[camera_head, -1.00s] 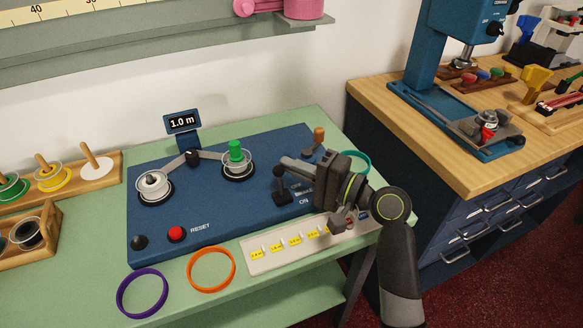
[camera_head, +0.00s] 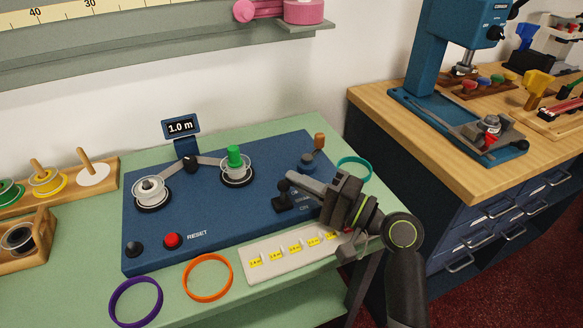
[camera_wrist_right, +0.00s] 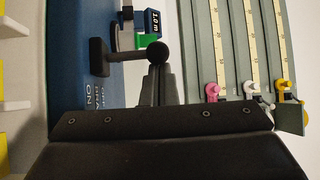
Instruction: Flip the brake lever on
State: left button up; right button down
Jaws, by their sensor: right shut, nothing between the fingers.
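The brake lever (camera_head: 283,188) is a short black stick with a round knob on a dark base, on the right part of the blue panel (camera_head: 225,215). The ON label lies on its near side. In the right wrist view the lever (camera_wrist_right: 130,55) stands out from the panel, about square to it. My right gripper (camera_head: 290,178) is shut and empty, its fingertips at the knob. In the wrist view its fingertips (camera_wrist_right: 158,72) are just behind the knob and partly hidden by it. Whether they touch is hard to tell. My left gripper is out of view.
A green-topped spool (camera_head: 236,166) and an orange-handled crank (camera_head: 313,152) stand beyond the lever. The red reset button (camera_head: 173,240) is left. A pale label strip (camera_head: 262,246) lies below my right gripper. Purple (camera_head: 136,301) and orange rings (camera_head: 207,277) lie in front.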

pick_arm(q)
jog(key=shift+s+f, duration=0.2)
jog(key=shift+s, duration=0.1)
pick_arm(e)
jog(key=shift+s, duration=0.15)
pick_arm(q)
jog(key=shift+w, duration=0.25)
pick_arm(e)
jog(key=shift+s+d+f, duration=0.25)
jog(key=shift+d, duration=0.2)
jog(key=v, duration=0.7)
jog(key=shift+s+d+f+b, duration=0.1)
jog(key=shift+s+d+b, duration=0.05)
jog(key=shift+b, duration=0.25)
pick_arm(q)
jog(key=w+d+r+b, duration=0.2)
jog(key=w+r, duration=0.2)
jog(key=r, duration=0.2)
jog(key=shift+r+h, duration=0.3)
pick_arm(e)
jog(key=r+v, duration=0.1)
jog(key=v, duration=0.7)
jog(key=shift+s+d+f, duration=0.25)
jog(key=shift+d+f, duration=0.1)
jog(key=shift+f, duration=0.15)
